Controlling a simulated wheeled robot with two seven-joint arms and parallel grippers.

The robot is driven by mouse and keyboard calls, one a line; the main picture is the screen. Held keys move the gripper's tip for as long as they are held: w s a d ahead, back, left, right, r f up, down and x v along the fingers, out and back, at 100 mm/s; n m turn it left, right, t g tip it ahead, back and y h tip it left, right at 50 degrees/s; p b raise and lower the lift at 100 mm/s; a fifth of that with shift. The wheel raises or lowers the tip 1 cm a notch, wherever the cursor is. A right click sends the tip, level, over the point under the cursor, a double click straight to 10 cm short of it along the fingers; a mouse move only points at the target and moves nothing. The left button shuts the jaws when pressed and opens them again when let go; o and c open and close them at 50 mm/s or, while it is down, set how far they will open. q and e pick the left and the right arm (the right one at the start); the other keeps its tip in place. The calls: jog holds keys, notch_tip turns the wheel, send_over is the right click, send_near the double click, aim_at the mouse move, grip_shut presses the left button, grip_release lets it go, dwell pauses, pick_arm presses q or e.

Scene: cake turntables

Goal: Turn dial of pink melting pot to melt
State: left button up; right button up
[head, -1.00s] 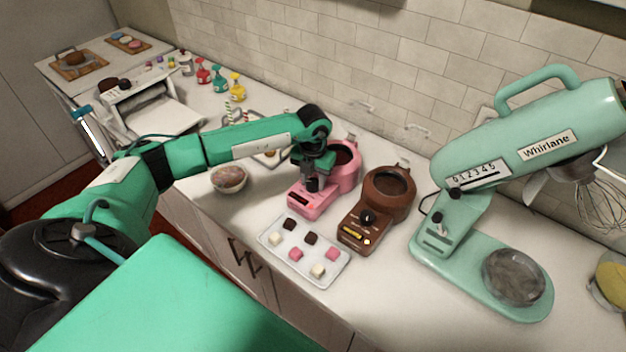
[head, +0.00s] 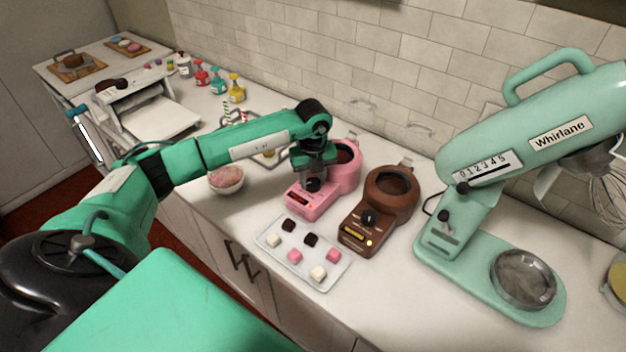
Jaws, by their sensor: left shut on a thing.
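The pink melting pot (head: 346,180) stands on the white counter against the tiled wall, with its front panel facing me. Its dark dial (head: 313,184) shows at the tips of my left gripper (head: 314,178). The gripper comes down from above and is shut on the dial. The arm and gripper hide part of the pot and its bowl. The dial's exact pointing direction is too small to tell. My right gripper is not in view.
A brown melting pot (head: 405,197) stands just right of the pink one. A tray (head: 322,279) of small cubes lies in front. A mint stand mixer (head: 470,262) is at the right, a bowl (head: 226,180) at the left.

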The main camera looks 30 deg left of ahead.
aim_at(313, 181)
pick_arm(q)
jog(key=shift+n, duration=0.3)
jog(key=o, duration=1)
jog(key=shift+r, duration=0.15)
notch_tip(313, 181, up, 14)
jog(key=b, duration=0.4)
jog(key=shift+f, duration=0.2)
